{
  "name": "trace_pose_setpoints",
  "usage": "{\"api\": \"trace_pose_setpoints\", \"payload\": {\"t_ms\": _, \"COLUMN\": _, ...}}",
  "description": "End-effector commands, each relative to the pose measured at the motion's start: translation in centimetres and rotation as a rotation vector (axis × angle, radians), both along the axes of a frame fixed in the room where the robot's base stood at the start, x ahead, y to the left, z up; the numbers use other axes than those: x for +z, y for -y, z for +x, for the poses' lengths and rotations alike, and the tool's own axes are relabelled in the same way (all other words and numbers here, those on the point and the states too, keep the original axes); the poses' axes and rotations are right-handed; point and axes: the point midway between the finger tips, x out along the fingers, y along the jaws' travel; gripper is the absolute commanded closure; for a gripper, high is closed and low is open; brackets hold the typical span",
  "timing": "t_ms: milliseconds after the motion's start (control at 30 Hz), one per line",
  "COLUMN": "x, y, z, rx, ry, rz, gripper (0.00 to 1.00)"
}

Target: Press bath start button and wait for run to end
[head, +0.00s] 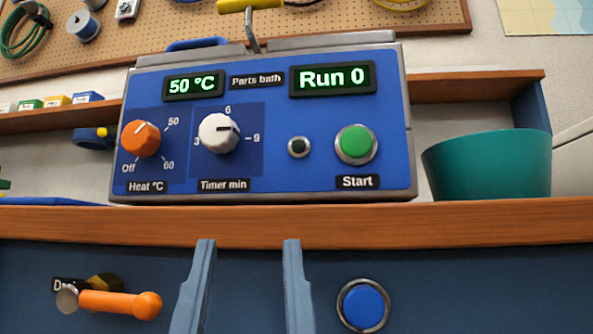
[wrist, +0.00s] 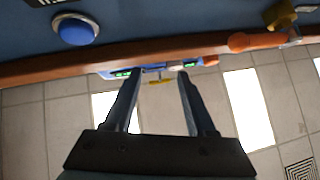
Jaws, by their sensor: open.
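The blue parts bath (head: 270,150) stands on the wooden shelf, in the middle of the head view. Its round green start button (head: 356,144) is at the right of the panel, above the "Start" label. The run display (head: 332,79) reads "Run 0" and the heat display (head: 193,86) reads "50 °C". A small lamp (head: 299,147) beside the button looks dark. My gripper (head: 248,245) is open and empty, low in the head view, below and left of the button. In the wrist view my gripper (wrist: 159,75) shows nothing between its fingers.
An orange heat knob (head: 141,139) and white timer knob (head: 219,133) sit on the panel. A teal bowl (head: 487,165) stands right of the bath. Below the wooden edge (head: 430,222) are a blue button (head: 363,305) and an orange handle (head: 120,303).

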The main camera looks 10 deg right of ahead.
Motion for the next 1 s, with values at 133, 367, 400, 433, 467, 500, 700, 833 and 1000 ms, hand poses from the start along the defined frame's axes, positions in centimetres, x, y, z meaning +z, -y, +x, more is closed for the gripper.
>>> {"api": "trace_pose_setpoints", "payload": {"t_ms": 133, "x": -0.03, "y": 0.00, "z": 0.00, "rx": 0.000, "ry": 0.000, "rz": 0.000, "gripper": 0.73}}
{"api": "trace_pose_setpoints", "payload": {"t_ms": 367, "x": -0.03, "y": 0.00, "z": 0.00, "rx": 0.000, "ry": 0.000, "rz": 0.000, "gripper": 1.00}}
{"api": "trace_pose_setpoints", "payload": {"t_ms": 400, "x": -0.03, "y": 0.00, "z": 0.00, "rx": 0.000, "ry": 0.000, "rz": 0.000, "gripper": 1.00}}
{"api": "trace_pose_setpoints", "payload": {"t_ms": 433, "x": -0.03, "y": 0.00, "z": 0.00, "rx": 0.000, "ry": 0.000, "rz": 0.000, "gripper": 1.00}}
{"api": "trace_pose_setpoints", "payload": {"t_ms": 467, "x": -0.03, "y": 0.00, "z": 0.00, "rx": 0.000, "ry": 0.000, "rz": 0.000, "gripper": 1.00}}
{"api": "trace_pose_setpoints", "payload": {"t_ms": 500, "x": -0.03, "y": 0.00, "z": 0.00, "rx": 0.000, "ry": 0.000, "rz": 0.000, "gripper": 1.00}}
{"api": "trace_pose_setpoints", "payload": {"t_ms": 700, "x": -0.03, "y": 0.00, "z": 0.00, "rx": 0.000, "ry": 0.000, "rz": 0.000, "gripper": 1.00}}
{"api": "trace_pose_setpoints", "payload": {"t_ms": 833, "x": -0.03, "y": 0.00, "z": 0.00, "rx": 0.000, "ry": 0.000, "rz": 0.000, "gripper": 1.00}}
{"api": "trace_pose_setpoints", "payload": {"t_ms": 1000, "x": -0.03, "y": 0.00, "z": 0.00, "rx": 0.000, "ry": 0.000, "rz": 0.000, "gripper": 1.00}}
